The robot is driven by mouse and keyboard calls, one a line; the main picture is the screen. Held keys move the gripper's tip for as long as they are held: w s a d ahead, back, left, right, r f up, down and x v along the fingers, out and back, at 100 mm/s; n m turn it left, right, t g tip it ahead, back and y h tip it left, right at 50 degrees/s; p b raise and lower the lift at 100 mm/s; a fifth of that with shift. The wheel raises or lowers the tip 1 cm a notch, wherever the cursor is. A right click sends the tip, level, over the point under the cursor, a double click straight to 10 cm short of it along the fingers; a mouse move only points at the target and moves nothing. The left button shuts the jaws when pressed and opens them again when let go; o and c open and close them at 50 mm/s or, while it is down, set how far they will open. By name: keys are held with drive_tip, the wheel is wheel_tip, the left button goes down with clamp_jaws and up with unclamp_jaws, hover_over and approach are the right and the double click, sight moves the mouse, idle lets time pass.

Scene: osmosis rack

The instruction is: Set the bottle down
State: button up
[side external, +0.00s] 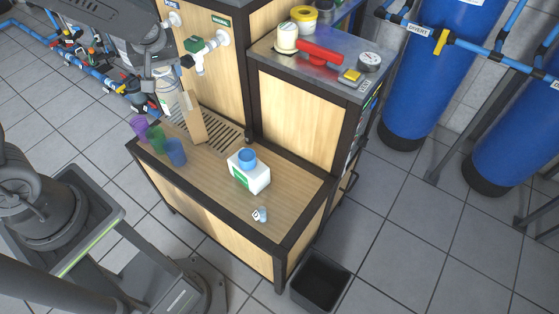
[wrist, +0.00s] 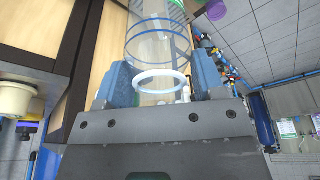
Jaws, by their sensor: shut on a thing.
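The bottle (wrist: 160,42) is clear, with blue rings around its body and a white ring at its near end. In the wrist view it lies between the two blue-grey fingers of my gripper (wrist: 163,84), which are shut on it. In the side view my gripper (side external: 163,84) is above the far left of the wooden bench (side external: 210,190), near the slotted drain grate (side external: 222,132). There the bottle is small and hard to make out against the arm and the cabinet.
Purple (side external: 139,127), green (side external: 156,140) and blue (side external: 176,152) cups stand at the bench's left edge. A white box (side external: 250,178) with a blue item (side external: 247,158) on top and a small clear object (side external: 262,214) stand to the right. Bench around them is bare.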

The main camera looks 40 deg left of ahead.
drive_tip(key=w+d+f+m+h, duration=0.1)
drive_tip(key=w+d+f+m, duration=0.25)
drive_tip(key=d+f, duration=0.45)
drive_tip(key=w+d+f+m+t, duration=0.1)
drive_tip(key=w+d+f+m, duration=0.3)
drive_tip(key=d, duration=0.8)
drive_tip(key=w+d+f+m+h, duration=0.1)
drive_tip(key=w+d+f, duration=0.4)
drive_tip(key=d, duration=0.5)
wheel_tip(320, 180, down, 10)
drive_tip(key=d, duration=0.1)
drive_tip(key=shift+s+f, duration=0.2)
drive_tip(key=shift+f, duration=0.05)
drive_tip(key=shift+d+f, duration=0.1)
drive_tip(key=o, duration=1.1)
